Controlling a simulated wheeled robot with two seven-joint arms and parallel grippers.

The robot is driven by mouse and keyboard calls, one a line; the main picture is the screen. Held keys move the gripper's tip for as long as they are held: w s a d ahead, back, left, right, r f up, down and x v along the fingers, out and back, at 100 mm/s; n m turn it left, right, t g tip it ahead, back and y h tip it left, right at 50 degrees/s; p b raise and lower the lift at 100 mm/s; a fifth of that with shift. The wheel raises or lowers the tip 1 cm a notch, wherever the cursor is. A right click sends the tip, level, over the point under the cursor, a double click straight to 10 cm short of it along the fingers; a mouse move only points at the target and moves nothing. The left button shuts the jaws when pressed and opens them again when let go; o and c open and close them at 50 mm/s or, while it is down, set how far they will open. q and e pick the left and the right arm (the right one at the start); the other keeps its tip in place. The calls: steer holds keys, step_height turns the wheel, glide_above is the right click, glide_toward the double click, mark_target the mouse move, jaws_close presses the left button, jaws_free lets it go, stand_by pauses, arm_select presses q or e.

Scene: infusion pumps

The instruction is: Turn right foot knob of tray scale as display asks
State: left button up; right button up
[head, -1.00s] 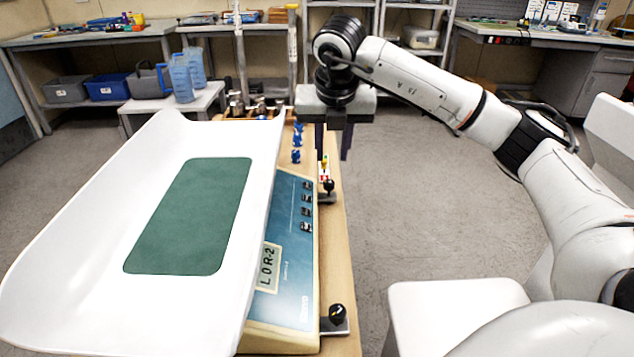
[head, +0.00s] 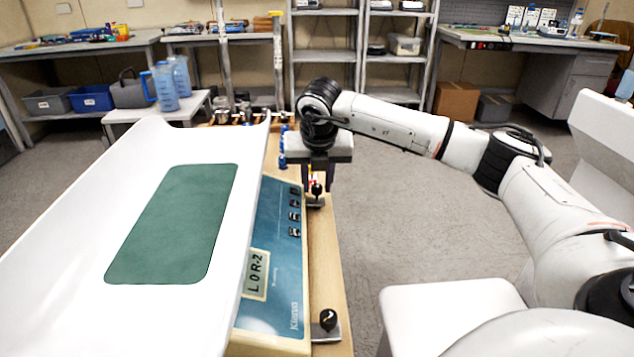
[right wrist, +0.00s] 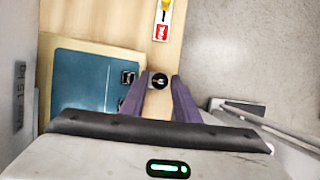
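The tray scale has a white tray (head: 60,235) with a green mat (head: 175,225) and a blue panel (head: 275,285) along its right side. Its display (head: 256,275) reads "L 0 R-2", the R end towards the far side. A black foot knob (head: 316,189) is at the panel's far end; another (head: 328,319) is at the near end. My right gripper (head: 317,186) points down at the far knob. In the right wrist view its purple fingers (right wrist: 159,78) are open, one each side of that knob (right wrist: 158,81), with small gaps visible. My left gripper is out of view.
A red and yellow item (right wrist: 162,25) lies on the wooden tabletop beyond the far knob. Small blue items (head: 282,150) stand near my right gripper. Blue jugs (head: 165,85) stand on a white side table. Open floor lies to the right.

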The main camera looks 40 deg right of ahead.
jaws_close()
steer(key=shift+n, duration=0.4)
